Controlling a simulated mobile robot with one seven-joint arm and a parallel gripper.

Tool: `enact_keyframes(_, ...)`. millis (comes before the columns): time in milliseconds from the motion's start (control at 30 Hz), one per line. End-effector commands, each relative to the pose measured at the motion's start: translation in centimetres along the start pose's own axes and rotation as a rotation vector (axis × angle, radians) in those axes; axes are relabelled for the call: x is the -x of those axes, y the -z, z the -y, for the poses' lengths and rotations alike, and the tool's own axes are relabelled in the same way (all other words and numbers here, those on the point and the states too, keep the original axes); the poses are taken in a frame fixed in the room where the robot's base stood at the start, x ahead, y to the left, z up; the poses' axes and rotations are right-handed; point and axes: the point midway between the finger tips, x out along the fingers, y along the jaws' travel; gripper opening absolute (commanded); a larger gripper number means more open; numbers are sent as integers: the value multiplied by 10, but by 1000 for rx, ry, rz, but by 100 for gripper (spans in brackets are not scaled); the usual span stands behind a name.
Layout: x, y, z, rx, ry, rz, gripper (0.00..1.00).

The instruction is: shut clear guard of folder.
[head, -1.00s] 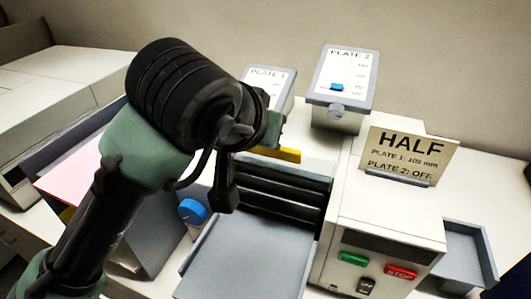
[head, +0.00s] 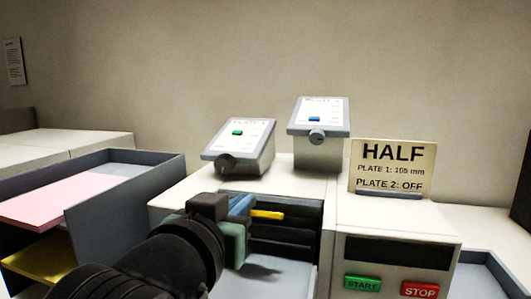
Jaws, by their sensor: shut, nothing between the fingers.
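The folder (head: 398,222) is a pale machine with a dark roller bay (head: 290,235) on its left side and a yellow strip (head: 268,214) in that bay. I cannot clearly make out the clear guard, open or shut. My gripper (head: 241,206) is shut and empty at the left part of the roller bay, left of the yellow strip. My dark wrist hides the lower left of the bay. I cannot tell whether the fingers touch anything.
Two tilted plate units, the left one (head: 238,145) and the right one (head: 318,120), stand behind the bay. A HALF sign (head: 392,165) stands on the folder above the START (head: 362,283) and STOP (head: 420,290) buttons. A grey rack (head: 115,215) with pink and yellow sheets is at left.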

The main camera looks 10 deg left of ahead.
Motion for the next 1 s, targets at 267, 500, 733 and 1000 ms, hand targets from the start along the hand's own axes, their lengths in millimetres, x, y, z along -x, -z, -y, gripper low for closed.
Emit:
enact_keyframes(267,3,-23,0,-1,-1,-78,0)
enact_keyframes(500,4,-29,0,-1,0,-75,0)
enact_keyframes(733,4,-30,0,-1,-1,-74,0)
enact_keyframes(1000,4,-30,0,0,-1,-74,0)
